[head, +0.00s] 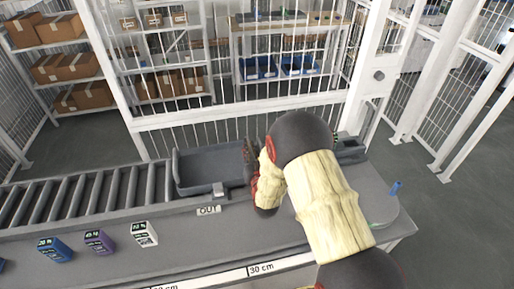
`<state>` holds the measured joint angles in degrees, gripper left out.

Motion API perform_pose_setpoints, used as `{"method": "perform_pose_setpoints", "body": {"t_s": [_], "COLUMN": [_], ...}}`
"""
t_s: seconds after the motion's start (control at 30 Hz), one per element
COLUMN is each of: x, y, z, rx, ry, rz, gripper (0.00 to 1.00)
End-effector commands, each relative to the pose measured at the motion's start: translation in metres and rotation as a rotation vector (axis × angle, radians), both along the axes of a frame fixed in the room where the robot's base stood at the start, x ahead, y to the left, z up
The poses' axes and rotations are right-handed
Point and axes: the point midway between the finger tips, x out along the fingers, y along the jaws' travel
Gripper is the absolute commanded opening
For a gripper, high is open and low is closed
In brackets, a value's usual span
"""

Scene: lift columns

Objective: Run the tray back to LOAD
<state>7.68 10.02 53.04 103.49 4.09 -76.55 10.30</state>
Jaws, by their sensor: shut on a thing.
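The dark grey tray (208,172) sits at the right end of the roller track, behind a label reading OUT (208,210). A small grey block (219,190) shows at its front side. My gripper (254,176) is at the tray's right end, pointing left, and is shut on the tray there. My own wrist hides most of the fingers and the exact contact. No label reading LOAD is in view.
The rollers (95,192) left of the tray are clear. Blue (54,249), purple (99,242) and white (145,234) small boxes stand on the bench front. A white mesh fence (235,115) runs behind. A blue item (395,188) is at right.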

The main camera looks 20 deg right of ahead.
Motion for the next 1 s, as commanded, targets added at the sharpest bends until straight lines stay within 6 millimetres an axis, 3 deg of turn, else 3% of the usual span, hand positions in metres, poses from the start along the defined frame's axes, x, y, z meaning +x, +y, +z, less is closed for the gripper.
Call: {"method": "perform_pose_setpoints", "body": {"t_s": [0.03,0.6,0.8,1.0], "x": [0.003,0.040,0.051,0.058], "y": [0.018,0.204,0.256,0.288], "z": [-0.002,-0.003,-0.003,-0.001], "rx": [0.000,0.002,0.001,0.000], "ry": [-0.002,-0.001,0.000,0.000], "rz": [0.011,0.010,0.007,0.005], "gripper": [0.00,0.00,0.00,0.00]}}
